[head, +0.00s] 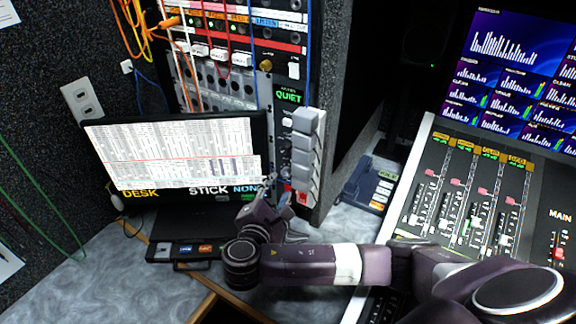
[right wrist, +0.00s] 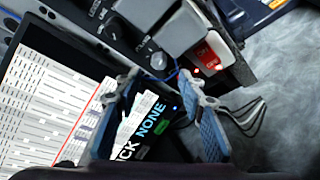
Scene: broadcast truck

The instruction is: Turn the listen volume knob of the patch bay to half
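The patch bay (head: 222,75) stands upright at the back, with coloured cables plugged into it. A small round dark knob with a pale face (right wrist: 158,60) shows on its lower black panel in the right wrist view. Part of the lettering "LISTEN" appears further up that panel, but I cannot read the knob's own setting. My right gripper (right wrist: 160,78) is open, its two blue-padded fingers apart, with the knob showing between and just beyond the tips. Nothing is held, and I cannot tell whether a finger touches the panel. In the head view this gripper (head: 270,186) is low before the panel. My left gripper is out of view.
Grey blocks (head: 304,150) stick out just right of the panel, with a lit red switch (right wrist: 208,52) below. A mixing console (head: 455,200) fills the right. Loose cables lie on the grey worktop (head: 90,285).

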